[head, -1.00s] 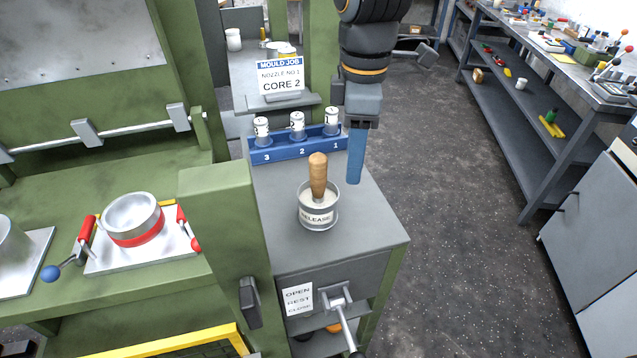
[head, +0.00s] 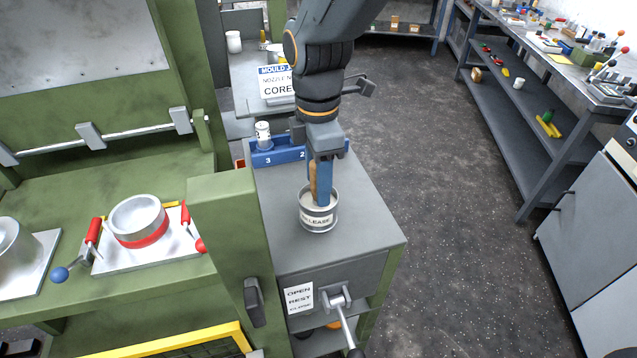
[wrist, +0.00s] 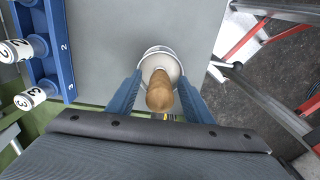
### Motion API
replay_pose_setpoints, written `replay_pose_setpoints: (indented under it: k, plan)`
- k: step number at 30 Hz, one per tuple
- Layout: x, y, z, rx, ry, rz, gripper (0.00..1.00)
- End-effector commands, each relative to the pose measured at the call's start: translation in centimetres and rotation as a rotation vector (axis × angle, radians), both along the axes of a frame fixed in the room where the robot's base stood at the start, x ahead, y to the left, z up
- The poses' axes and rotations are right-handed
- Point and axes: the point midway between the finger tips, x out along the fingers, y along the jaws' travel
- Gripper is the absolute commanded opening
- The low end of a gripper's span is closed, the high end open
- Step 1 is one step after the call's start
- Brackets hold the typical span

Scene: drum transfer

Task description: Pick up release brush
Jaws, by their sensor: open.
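The release brush (wrist: 160,92) has a wooden handle and stands in a round pot labelled RELEASE (head: 319,218) on the grey cabinet top. In the head view only a strip of the handle (head: 313,180) shows beside my finger. My gripper (head: 321,185) is open, pointing down over the pot. In the wrist view my gripper's two blue fingers (wrist: 158,98) lie on either side of the handle, with gaps visible on both sides. The brush's lower end is hidden in the pot.
A blue numbered rack (head: 275,153) with white canisters stands behind the pot, partly hidden by my arm. A green post (head: 225,240) rises at the left. A lever handle (head: 345,318) juts from the cabinet front. The cabinet top right of the pot is clear.

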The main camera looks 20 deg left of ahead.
Motion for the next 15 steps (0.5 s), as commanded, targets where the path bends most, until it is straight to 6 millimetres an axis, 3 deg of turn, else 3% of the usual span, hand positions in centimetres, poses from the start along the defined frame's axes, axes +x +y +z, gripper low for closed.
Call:
replay_pose_setpoints:
  k: [10,15]
  plan:
    - [0.00,-0.04,-0.70,0.000,0.000,-0.001,0.45]
    - [0.00,-0.04,-0.68,0.000,0.000,-0.001,0.16]
